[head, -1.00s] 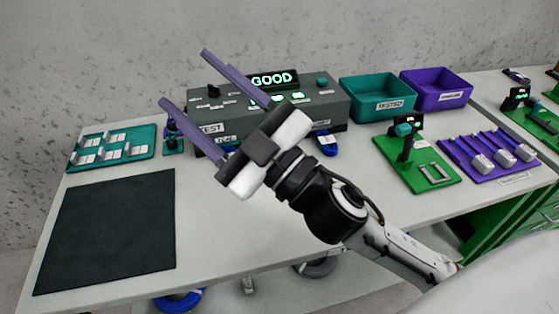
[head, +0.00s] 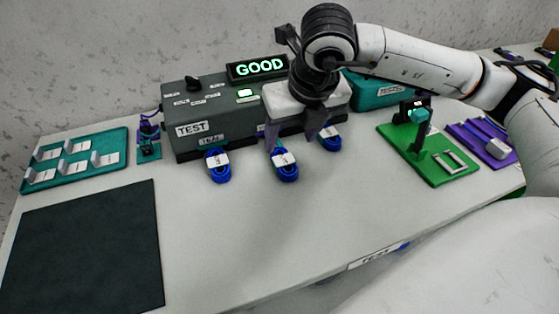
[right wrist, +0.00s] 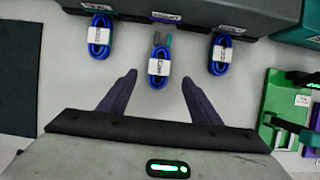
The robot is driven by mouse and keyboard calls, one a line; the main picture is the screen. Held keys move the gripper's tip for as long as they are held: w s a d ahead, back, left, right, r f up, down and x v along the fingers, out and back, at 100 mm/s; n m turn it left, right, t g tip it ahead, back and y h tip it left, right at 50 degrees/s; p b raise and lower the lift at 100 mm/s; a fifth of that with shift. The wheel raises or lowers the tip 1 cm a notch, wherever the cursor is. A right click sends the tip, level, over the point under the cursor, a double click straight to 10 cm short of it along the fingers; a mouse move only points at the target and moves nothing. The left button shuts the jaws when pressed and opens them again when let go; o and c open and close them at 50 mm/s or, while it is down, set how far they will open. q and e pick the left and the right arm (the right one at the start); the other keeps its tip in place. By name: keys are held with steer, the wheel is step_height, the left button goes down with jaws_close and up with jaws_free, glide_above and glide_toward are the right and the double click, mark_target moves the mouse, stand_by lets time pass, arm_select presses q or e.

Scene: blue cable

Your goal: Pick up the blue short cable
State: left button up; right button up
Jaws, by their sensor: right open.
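Three coiled blue cables with white labels lie in front of the grey test box: a left one (head: 218,166), a middle one (head: 285,168) and a right one (head: 329,138). The labels are too small to tell which cable is short. My right gripper (head: 290,146) points down with its fingers apart, above and close to the middle cable. In the right wrist view, the middle cable (right wrist: 159,66) lies just beyond and between the open fingertips (right wrist: 159,80). The left cable (right wrist: 99,36) and right cable (right wrist: 221,54) lie outside the fingers. The gripper holds nothing. My left gripper is not visible.
The grey test box (head: 195,130) with a lit GOOD sign (head: 260,68) stands behind the cables. A teal bin (head: 385,92) and a green fixture (head: 430,160) are at right. A dark mat (head: 85,245) lies at left. The table's front middle is clear.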

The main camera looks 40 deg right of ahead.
steer(key=x, duration=0.9)
steer(key=shift+f, duration=0.25)
steer(key=shift+a, duration=0.1)
steer(key=shift+f, duration=0.1)
steer(key=c, duration=1.1)
steer(key=shift+r+p, duration=0.3)
steer(key=shift+r, duration=0.05)
steer(key=shift+c, duration=0.2)
step_height(320, 180, up, 10)
step_height(320, 180, up, 6)
steer(key=p, duration=0.3)
glide_above(284, 160)
steer(key=shift+s+f, duration=0.1)
steer(key=shift+f, duration=0.1)
